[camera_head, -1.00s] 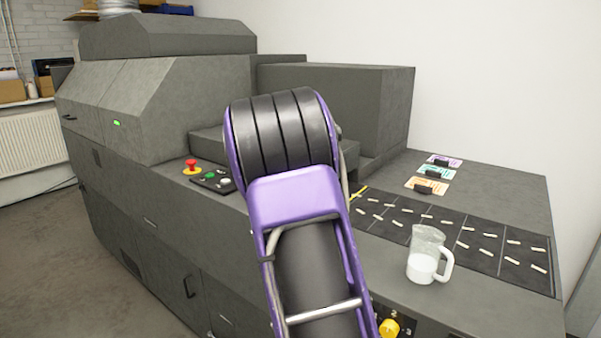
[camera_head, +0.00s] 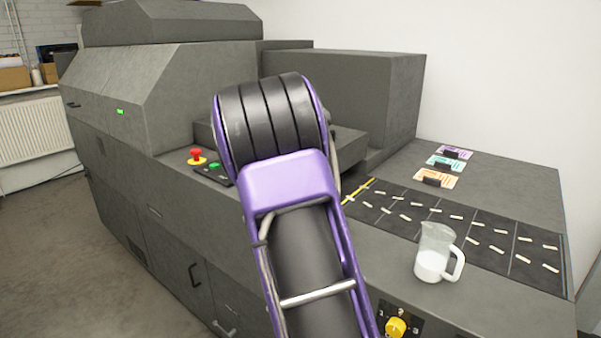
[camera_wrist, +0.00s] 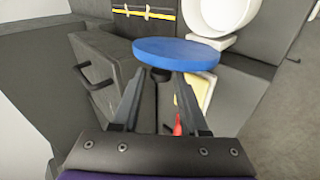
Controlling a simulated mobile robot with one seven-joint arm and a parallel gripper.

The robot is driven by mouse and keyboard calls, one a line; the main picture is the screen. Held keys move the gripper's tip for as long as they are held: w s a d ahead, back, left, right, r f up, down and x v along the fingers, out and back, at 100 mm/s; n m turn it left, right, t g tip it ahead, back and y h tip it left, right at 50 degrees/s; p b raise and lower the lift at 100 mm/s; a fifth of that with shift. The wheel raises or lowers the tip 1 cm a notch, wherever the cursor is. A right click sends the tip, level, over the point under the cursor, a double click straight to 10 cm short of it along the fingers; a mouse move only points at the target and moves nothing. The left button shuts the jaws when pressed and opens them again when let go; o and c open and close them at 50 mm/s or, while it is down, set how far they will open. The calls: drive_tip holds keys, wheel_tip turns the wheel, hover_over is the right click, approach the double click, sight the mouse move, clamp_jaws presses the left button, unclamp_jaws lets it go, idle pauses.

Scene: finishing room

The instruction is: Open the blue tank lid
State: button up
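A round blue lid (camera_wrist: 175,54) shows in the wrist view just beyond my fingertips. A small dark knob (camera_wrist: 160,75) at its near edge lies between the fingertips, with a little space visible on both sides. My gripper (camera_wrist: 160,82) is open, its two dark fingers apart and pointing at the lid. I cannot tell whether the fingers touch the lid. The tank body under the lid is not clearly visible. In the head view my purple and black arm hides the gripper, and no blue lid shows there.
A white round container (camera_wrist: 222,22) stands close beside the lid in the wrist view. A dark cabinet with a handle (camera_wrist: 97,77) is at left. In the head view, a glass jug (camera_head: 436,254) and a yellow knob (camera_head: 396,327) are on the grey machine, right of my arm.

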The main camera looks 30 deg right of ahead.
drive_tip(key=shift+o, duration=1)
drive_tip(key=shift+a, duration=0.1)
drive_tip(key=v, duration=1.7)
drive_tip(key=shift+s+a, duration=0.1)
drive_tip(key=shift+a, duration=0.05)
